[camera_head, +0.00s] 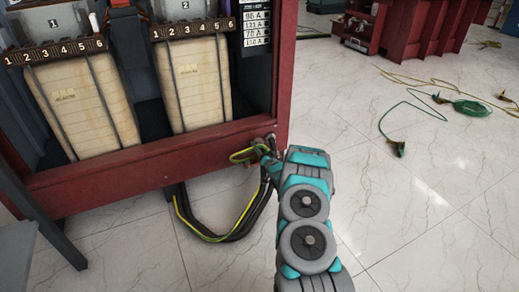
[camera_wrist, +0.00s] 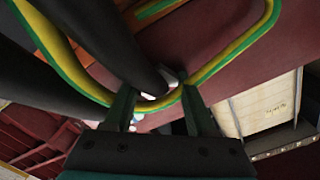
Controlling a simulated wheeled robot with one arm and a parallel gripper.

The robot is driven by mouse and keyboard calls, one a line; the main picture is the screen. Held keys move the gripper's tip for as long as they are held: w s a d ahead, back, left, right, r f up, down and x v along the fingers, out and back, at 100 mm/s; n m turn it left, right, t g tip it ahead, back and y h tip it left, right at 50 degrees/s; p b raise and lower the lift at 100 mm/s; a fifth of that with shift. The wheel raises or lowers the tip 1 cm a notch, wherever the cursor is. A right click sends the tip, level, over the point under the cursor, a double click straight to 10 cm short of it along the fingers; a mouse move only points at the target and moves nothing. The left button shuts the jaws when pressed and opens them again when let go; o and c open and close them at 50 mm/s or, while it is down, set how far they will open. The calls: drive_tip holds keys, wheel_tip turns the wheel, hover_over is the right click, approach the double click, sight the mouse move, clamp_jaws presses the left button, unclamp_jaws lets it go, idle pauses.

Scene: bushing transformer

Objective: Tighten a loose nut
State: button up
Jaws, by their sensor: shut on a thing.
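My gripper (camera_wrist: 158,103) is closed around a small pale metal piece, the nut (camera_wrist: 172,77), at the base of a black cable in the wrist view. The nut is mostly hidden by the cable and fingers, so its seating cannot be told. In the head view my gripper (camera_head: 267,150) is at the lower right corner of the red transformer frame (camera_head: 190,150), where the cables join it. The fingers are too small to make out there.
A yellow-green wire (camera_wrist: 236,54) loops close around the fingers, beside thick black cables (camera_wrist: 92,38). The cables (camera_head: 235,225) hang to the floor in the head view. Pale wound coils (camera_head: 195,85) stand inside the frame. Green leads (camera_head: 470,110) lie on the open tiled floor at right.

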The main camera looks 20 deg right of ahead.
drive_tip(key=m, duration=0.5)
drive_tip(key=shift+a+r+m+p, duration=0.15)
drive_tip(key=shift+m+p, duration=0.15)
drive_tip(key=shift+a+r+m+p, duration=0.15)
drive_tip(key=shift+m+p, duration=0.35)
drive_tip(key=shift+m, duration=1.8)
drive_tip(key=o, duration=1.1)
drive_tip(key=shift+s+r, duration=0.1)
drive_tip(key=shift+s, duration=0.05)
drive_tip(key=s, duration=0.3)
drive_tip(key=s+p, duration=0.1)
drive_tip(key=s, duration=0.3)
drive_tip(key=shift+s+d, duration=0.2)
drive_tip(key=shift+s, duration=0.05)
